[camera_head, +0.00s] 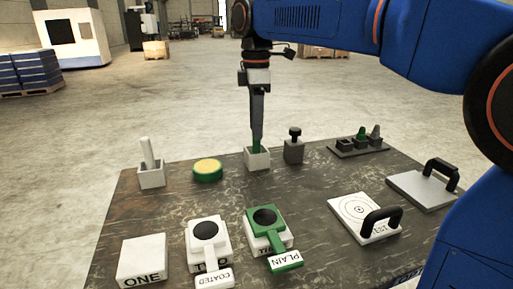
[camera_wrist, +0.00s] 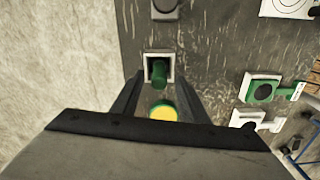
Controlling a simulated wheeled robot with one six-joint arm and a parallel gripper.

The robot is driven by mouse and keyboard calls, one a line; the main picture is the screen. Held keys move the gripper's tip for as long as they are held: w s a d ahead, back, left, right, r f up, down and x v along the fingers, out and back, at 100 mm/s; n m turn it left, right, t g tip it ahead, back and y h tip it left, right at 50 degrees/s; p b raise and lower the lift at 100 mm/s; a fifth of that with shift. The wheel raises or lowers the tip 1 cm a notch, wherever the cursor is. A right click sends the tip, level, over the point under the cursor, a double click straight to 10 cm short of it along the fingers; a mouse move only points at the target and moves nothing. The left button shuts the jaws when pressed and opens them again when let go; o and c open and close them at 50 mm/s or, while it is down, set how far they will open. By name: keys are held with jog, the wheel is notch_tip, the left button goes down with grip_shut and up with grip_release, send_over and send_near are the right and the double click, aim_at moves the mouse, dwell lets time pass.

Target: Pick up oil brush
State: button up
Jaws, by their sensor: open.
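A green upright handle (camera_head: 256,142), which I take to be the oil brush, stands in a small white square holder (camera_head: 258,160) at the table's back edge. In the wrist view the green handle (camera_wrist: 159,71) rises from the holder (camera_wrist: 147,62), just beyond my fingertips. My gripper (camera_head: 257,122) points down over it, and its fingers (camera_wrist: 158,84) are apart, with nothing clearly held between them. The brush's lower end is hidden inside the holder.
Left of the holder are a round green-and-yellow pad (camera_head: 208,170) and a holder with a white stick (camera_head: 149,155). A dark knobbed block (camera_head: 294,148) stands close on the right. Labelled blocks, including ONE (camera_head: 143,258), stand in front.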

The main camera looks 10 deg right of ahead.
jog(key=shift+w+f, duration=0.1)
jog(key=shift+f, duration=1.7)
grip_shut()
notch_tip(320, 180, up, 10)
jog(key=shift+r, duration=0.1)
